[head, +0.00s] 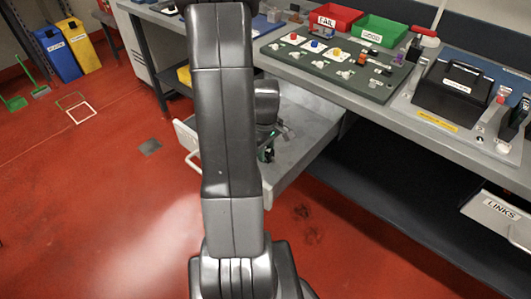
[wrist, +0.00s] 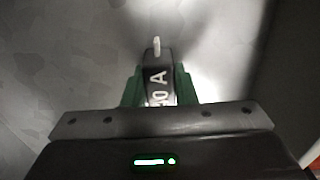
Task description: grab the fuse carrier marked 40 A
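A dark fuse carrier (wrist: 158,85) with a pale tab at its far end is between my gripper's green fingers (wrist: 159,88) in the wrist view. Its white label reads "0 A" at the end; the first digit is cut off by the gripper body, so I cannot read the full rating. The fingers lie against both its sides, and my gripper looks shut on it. In the head view my gripper (head: 267,152) is low over the open grey drawer (head: 300,130), mostly hidden by my arm. The carrier cannot be made out there.
The workbench above the drawer holds a dark green board (head: 330,62) with several coloured parts, a red FAIL bin (head: 335,17), a green bin (head: 381,30) and a black case (head: 453,90). A LINKS drawer (head: 498,212) is at right. Red floor at left is mostly clear.

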